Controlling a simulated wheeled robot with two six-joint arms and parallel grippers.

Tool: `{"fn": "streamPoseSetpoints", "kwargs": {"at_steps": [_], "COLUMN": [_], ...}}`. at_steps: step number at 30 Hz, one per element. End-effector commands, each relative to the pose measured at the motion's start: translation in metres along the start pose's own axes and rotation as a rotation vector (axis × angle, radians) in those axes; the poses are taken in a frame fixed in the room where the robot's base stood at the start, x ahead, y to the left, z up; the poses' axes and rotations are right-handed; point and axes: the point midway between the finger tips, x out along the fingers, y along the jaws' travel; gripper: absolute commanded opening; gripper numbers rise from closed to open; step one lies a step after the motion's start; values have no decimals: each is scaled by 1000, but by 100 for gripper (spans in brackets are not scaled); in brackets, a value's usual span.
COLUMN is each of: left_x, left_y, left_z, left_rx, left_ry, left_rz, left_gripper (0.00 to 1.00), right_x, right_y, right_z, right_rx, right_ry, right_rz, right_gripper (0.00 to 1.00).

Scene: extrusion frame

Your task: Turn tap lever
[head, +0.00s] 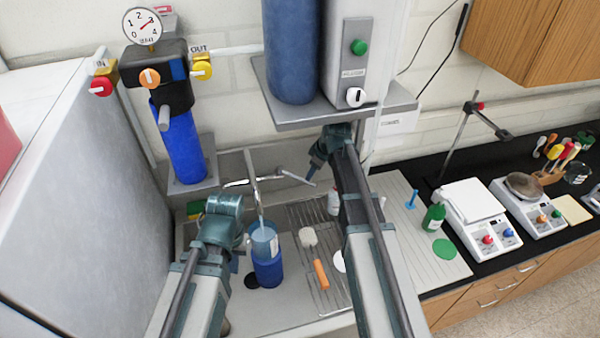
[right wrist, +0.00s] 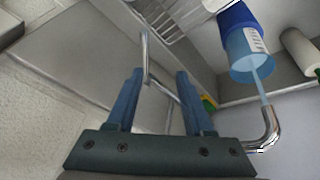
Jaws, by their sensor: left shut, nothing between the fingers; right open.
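The chrome tap (head: 238,184) stands over the sink at the back wall. Its thin lever (head: 296,178) sticks out to the right, and in the right wrist view the lever (right wrist: 147,62) shows near the tips of my open fingers. Water runs from the spout (right wrist: 270,130) into a blue container (head: 267,268). My right gripper (head: 314,168) is open and empty, close to the lever's end; whether it touches cannot be told. My left gripper (head: 226,218) is shut and empty, left of the container; its fingertips are mostly hidden.
A draining rack (head: 312,220) with an orange-handled brush (head: 320,274) lies right of the container. A shelf (head: 275,108) hangs over my right wrist, and a blue filter (head: 180,145) hangs at back left. A green bottle (head: 433,218) and scales stand on the right counter.

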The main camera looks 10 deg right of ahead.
Motion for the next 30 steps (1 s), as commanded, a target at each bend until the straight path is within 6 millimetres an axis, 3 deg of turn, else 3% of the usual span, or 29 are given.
{"fn": "streamPoseSetpoints", "kwargs": {"at_steps": [1,4,14,20,30], "left_x": [-9,-14,-7,9,55], "left_y": [0,1,2,3,7], "left_z": [2,4,4,3,0], "left_rx": [5,12,16,24,39], "left_ry": [-3,-8,-9,-8,-6], "left_rz": [-1,-2,-3,-3,-5], "left_gripper": [0,0,0,0,0], "right_x": [-8,-12,-6,12,62], "right_y": [15,30,32,32,34], "right_z": [-2,-1,0,0,0], "right_rx": [-7,-26,-34,-34,-33], "right_ry": [9,24,28,28,28], "right_rz": [11,25,29,29,29], "right_gripper": [52,52,52,52,52]}}
